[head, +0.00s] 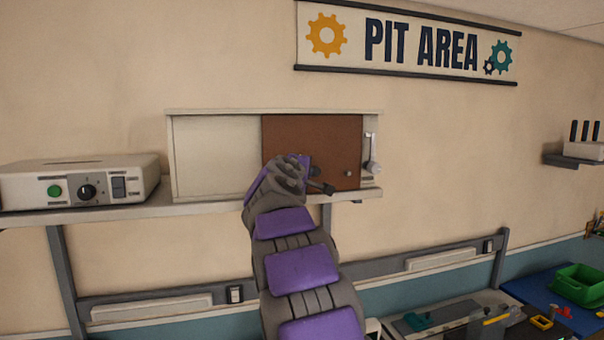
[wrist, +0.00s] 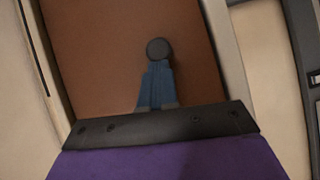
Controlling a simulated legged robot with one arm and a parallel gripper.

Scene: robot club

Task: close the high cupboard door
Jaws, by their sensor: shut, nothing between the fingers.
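The high cupboard (head: 273,111) is a pale, shallow box on a wall shelf. Its left half shows a plain cream surface (head: 217,155). I cannot tell whether the cream part is a panel or the inside. Contact is unclear.
A control box (head: 80,182) with a green button stands left of the cupboard on the same shelf (head: 110,212). A pale latch-like part (head: 373,166) sticks out at the cupboard's right end. A workbench with tools and a green bin (head: 580,286) lies below right.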

